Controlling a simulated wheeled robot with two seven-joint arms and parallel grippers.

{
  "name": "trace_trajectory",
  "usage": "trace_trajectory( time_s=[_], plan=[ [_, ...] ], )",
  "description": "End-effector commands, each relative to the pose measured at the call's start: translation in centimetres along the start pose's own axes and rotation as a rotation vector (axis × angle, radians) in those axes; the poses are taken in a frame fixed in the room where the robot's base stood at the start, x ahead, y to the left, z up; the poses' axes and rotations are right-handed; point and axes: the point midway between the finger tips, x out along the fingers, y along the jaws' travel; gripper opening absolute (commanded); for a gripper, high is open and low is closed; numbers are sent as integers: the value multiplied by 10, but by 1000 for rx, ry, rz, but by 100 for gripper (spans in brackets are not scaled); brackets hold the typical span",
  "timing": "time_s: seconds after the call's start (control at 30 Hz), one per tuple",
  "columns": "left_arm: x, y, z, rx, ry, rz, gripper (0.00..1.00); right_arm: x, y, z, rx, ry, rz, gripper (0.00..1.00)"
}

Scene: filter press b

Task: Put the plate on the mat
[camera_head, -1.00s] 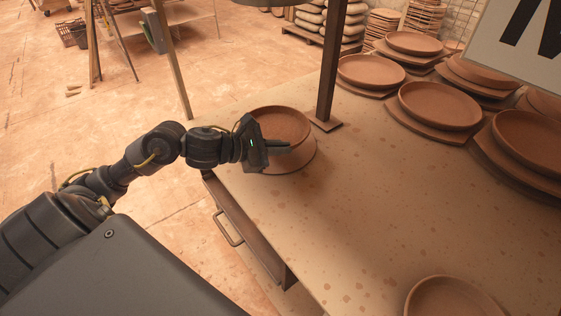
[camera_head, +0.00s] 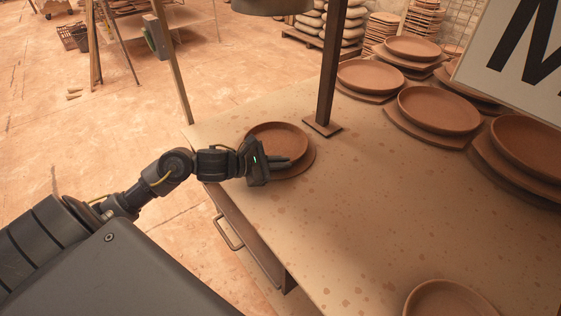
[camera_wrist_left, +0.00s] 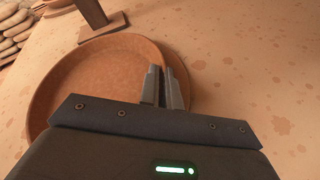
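The brown clay plate (camera_head: 276,137) is at the left end of the table, above a round reddish-brown mat (camera_head: 305,168) whose rim shows in front and to the right. The plate looks level and rests on the mat or very close to it; a small gap cannot be ruled out. My left gripper (camera_head: 282,163) is at the plate's near rim. In the left wrist view the plate (camera_wrist_left: 95,80) fills the left, and the two fingers (camera_wrist_left: 163,88) are close together with its rim between them. My right gripper is not in view.
A dark post (camera_head: 328,75) stands on the table (camera_head: 370,210) just behind the plate. Several similar plates on boards, such as this one (camera_head: 438,108), line the right side. Another plate (camera_head: 450,300) is at the front edge. A lettered sign (camera_head: 520,60) hangs upper right. The table's middle is clear.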

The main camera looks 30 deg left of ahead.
Motion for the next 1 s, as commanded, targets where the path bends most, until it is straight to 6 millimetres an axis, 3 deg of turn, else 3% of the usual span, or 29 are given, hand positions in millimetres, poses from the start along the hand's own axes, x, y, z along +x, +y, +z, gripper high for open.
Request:
trace_trajectory(
  time_s=[0.1, 0.13, 0.27, 0.63, 1.0],
  plan=[
    [1, -1, -2, 2, -2, 1, 0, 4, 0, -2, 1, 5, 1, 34],
    [1, -1, -1, 1, 0, 0, 9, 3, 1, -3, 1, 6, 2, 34],
    [1, -1, -1, 0, 0, -1, 26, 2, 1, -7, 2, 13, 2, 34],
    [-3, 0, 0, 1, 1, -1, 27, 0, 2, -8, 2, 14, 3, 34],
    [-70, -2, -3, 0, 4, -3, 27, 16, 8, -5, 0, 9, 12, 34]
  ],
)
